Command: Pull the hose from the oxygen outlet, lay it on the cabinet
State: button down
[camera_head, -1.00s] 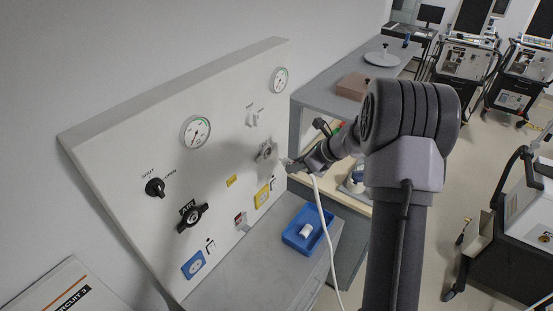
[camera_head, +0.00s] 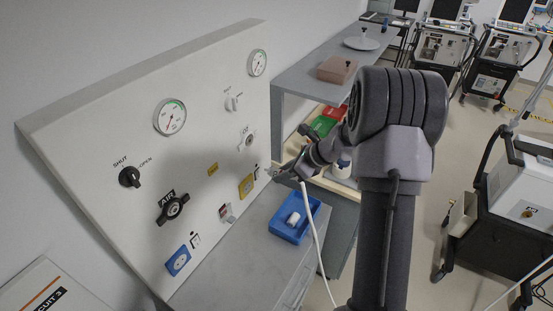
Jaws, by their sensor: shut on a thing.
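My gripper (camera_head: 277,173) is shut on the end of a white hose (camera_head: 314,236), just right of the wall panel's lower right edge. The hose hangs from it in a loose curve past the cabinet. The panel carries a yellow outlet plate (camera_head: 246,187) left of my gripper and a blue outlet plate (camera_head: 178,260) lower left; I cannot read which is oxygen. The hose end looks clear of both plates, but its tip is too small to tell exactly. The grey cabinet (camera_head: 236,258) stands below the panel.
A blue tray (camera_head: 281,231) holding a white piece stands on the cabinet's right part. The cabinet top left of it is bare. A shelf unit (camera_head: 310,78) with a brown box (camera_head: 337,69) stands behind. Ventilator carts (camera_head: 520,200) stand to the right.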

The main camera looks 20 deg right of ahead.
jog(key=s+a+f+n+g+b, duration=0.1)
jog(key=s+a+f+b, duration=0.1)
jog(key=f+b, duration=0.2)
jog(key=s+a+f+n+y+b, duration=0.1)
jog(key=s+a+f+n+b, duration=0.1)
jog(key=f, duration=0.6)
jog(key=s+a+f+n+g+y+b, duration=0.1)
jog(key=s+a+f+b, duration=0.3)
jog(key=f, duration=0.3)
jog(key=shift+s+a+n+g+b, duration=0.3)
jog(key=shift+n+b, duration=0.1)
jog(key=shift+b, duration=0.5)
notch_tip(320, 180, down, 7)
jog(key=b, duration=0.5)
jog(key=shift+w+d+r, duration=0.1)
jog(key=c, duration=1)
grip_release()
jog(key=shift+r, duration=0.1)
jog(key=shift+c, duration=0.2)
jog(key=a+r+p+v, duration=0.1)
jog(key=p+v, duration=0.5)
jog(key=v, duration=0.5)
jog(key=w+a+r+p+v, duration=0.1)
jog(key=p+v, duration=0.5)
jog(key=v, duration=0.6)
jog(key=shift+w+a+r, duration=0.3)
jog(key=shift+a+r, duration=0.2)
jog(key=shift+r, duration=0.25)
